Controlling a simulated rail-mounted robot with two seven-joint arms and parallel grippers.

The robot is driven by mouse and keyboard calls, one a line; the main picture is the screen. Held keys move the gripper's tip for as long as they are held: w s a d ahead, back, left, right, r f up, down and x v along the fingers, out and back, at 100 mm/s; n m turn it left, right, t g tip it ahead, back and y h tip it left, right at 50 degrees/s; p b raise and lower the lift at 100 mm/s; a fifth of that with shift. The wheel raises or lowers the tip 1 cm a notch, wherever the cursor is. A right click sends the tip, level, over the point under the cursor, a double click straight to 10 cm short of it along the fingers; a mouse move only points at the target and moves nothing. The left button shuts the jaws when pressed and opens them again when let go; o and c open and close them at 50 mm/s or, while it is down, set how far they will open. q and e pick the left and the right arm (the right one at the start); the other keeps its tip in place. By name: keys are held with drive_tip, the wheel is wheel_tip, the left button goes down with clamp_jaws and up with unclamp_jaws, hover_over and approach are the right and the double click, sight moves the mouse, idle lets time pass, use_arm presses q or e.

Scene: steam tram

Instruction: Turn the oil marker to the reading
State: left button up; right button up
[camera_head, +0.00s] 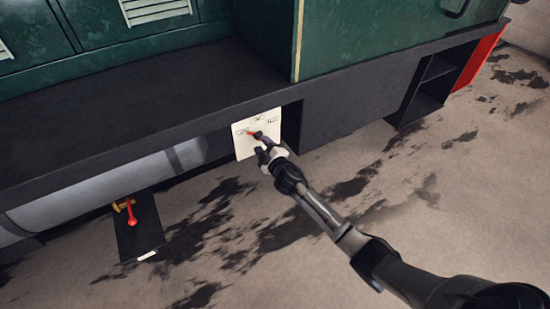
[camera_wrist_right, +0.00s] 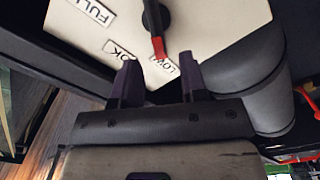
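A white gauge plate (camera_head: 243,147) is mounted on the dark side frame of the tram. In the right wrist view the plate (camera_wrist_right: 207,22) carries the labels FULL (camera_wrist_right: 92,12), OK (camera_wrist_right: 118,50) and LOW (camera_wrist_right: 165,70). The oil marker (camera_wrist_right: 157,22) is a black pointer with a red tip, and its tip is at the LOW label. My right gripper (camera_head: 261,142) is in front of the plate. In the wrist view its two fingers (camera_wrist_right: 160,72) are apart, with the red tip between or just beyond their ends; contact cannot be told. My left gripper is not in view.
A black bracket (camera_head: 137,232) with a red-handled lever (camera_head: 131,214) hangs lower left, beside a grey cylinder (camera_head: 100,190). A dark ledge (camera_head: 150,90) runs above the plate. The stained floor (camera_head: 450,220) is open at right.

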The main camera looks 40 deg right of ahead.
drive_tip(key=p+v, duration=0.2)
drive_tip(key=v, duration=0.7)
drive_tip(key=shift+s+p, duration=0.25)
drive_tip(key=shift+p, duration=0.05)
